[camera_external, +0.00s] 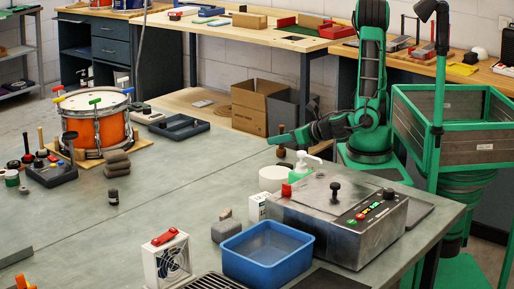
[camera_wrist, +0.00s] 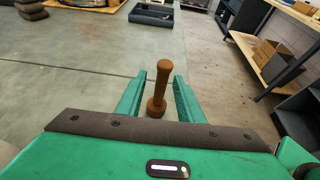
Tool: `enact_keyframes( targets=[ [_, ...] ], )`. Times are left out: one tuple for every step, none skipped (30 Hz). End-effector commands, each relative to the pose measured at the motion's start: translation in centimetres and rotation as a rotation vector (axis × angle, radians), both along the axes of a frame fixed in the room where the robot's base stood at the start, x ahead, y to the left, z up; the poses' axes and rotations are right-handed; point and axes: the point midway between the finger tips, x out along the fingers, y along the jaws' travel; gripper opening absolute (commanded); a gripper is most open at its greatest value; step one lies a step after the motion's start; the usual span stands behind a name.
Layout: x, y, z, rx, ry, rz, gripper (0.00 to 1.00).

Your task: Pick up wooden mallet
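The wooden mallet (camera_wrist: 158,88) shows in the wrist view as a brown upright piece with a rounded top and a wider foot. It appears between the two green fingers of my gripper (camera_wrist: 160,90), with a gap on each side. My gripper is open and touches neither side of it. In the external view the gripper (camera_external: 279,138) is level above the bench's far edge, and a small brown part of the mallet (camera_external: 281,152) shows just under the fingertips. How deep it sits between the fingers is hard to tell.
On the bench (camera_external: 170,210), a white pump bottle (camera_external: 302,163), a white roll (camera_external: 272,178) and a metal control box (camera_external: 340,222) stand close by. A blue bin (camera_external: 266,255) is in front. A dark tray (camera_external: 179,127) and an orange drum (camera_external: 97,125) are left. The middle bench is mostly clear.

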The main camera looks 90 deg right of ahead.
Motion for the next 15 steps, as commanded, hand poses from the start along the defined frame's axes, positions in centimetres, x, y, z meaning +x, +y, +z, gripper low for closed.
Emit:
enact_keyframes(
  targets=[
    [-0.01,0.02,0.01,0.000,0.000,0.000,0.32],
    [-0.01,0.02,0.01,0.000,0.000,0.000,0.24],
    [-0.01,0.03,0.01,0.000,0.000,0.000,0.15],
    [-0.01,0.03,0.01,0.000,0.000,0.000,0.08],
    [-0.01,0.03,0.01,0.000,0.000,0.000,0.01],
    [-0.01,0.04,0.02,0.000,0.000,0.001,0.00],
    [-0.01,0.04,0.02,0.000,0.000,0.001,0.00],
    [-0.01,0.04,0.02,0.000,0.000,0.000,0.00],
    [-0.01,0.04,0.02,0.000,0.000,0.001,0.00],
    [0.00,0.04,0.02,0.000,0.000,0.001,0.00],
    [-0.01,0.05,0.03,0.000,0.000,0.001,0.00],
    [-0.01,0.05,0.03,0.000,0.000,0.001,0.00],
    [-0.01,0.05,0.03,0.000,0.000,0.001,0.00],
    [-0.01,0.05,0.04,0.000,0.000,0.001,0.00],
    [-0.01,0.05,0.06,0.000,0.000,0.001,0.00]
  ],
)
